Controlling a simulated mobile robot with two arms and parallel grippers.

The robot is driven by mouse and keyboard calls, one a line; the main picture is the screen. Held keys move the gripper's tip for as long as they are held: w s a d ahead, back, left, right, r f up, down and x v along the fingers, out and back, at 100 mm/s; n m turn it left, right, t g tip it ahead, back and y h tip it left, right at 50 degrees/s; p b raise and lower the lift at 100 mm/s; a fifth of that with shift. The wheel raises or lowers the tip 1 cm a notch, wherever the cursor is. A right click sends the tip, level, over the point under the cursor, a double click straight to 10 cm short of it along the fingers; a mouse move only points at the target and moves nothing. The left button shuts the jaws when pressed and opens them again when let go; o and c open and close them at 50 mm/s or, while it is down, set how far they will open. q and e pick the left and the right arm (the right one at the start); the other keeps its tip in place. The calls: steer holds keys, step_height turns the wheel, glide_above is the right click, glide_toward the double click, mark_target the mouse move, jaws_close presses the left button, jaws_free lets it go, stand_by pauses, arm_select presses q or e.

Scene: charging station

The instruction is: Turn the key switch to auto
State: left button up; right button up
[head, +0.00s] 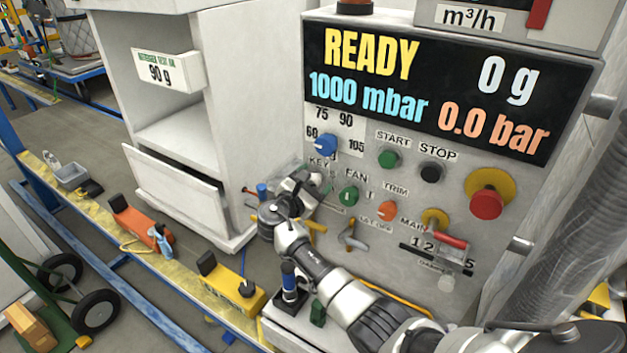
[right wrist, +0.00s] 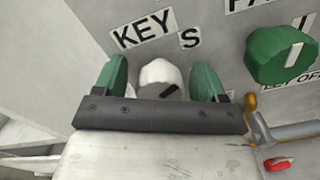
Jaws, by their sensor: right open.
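The key switch is a white knob under the KEY label, seen in the right wrist view (right wrist: 160,74) with a dark slanted mark on its lower right face. A label with the letter S sits to its upper right; other position labels are hidden. My right gripper (right wrist: 158,82) is open, with one green fingertip on each side of the knob and gaps still showing. In the head view my right gripper (head: 303,186) is at the left edge of the panel and mostly covers the switch. My left gripper is not in view.
The green FAN knob (head: 348,196) is just right of the gripper. A grey lever (head: 353,237) is below it. The blue dial (head: 325,145) is above. The panel (head: 455,193) also holds a red mushroom button (head: 487,204). A white cabinet (head: 225,95) stands at left.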

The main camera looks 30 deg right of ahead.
steer(key=c, duration=0.9)
steer(key=shift+f+m+b, duration=0.25)
steer(key=shift+m+b, duration=0.55)
steer(key=shift+b, duration=0.25)
steer(key=m+b, duration=0.8)
steer(key=b, duration=0.1)
steer(key=shift+f+b, duration=0.2)
steer(key=shift+b, duration=0.1)
steer(key=shift+r+m+b, duration=0.15)
steer(key=shift+m+b, duration=0.85)
steer(key=shift+m, duration=0.2)
steer(key=o, duration=0.9)
steer(key=shift+s+r, duration=0.1)
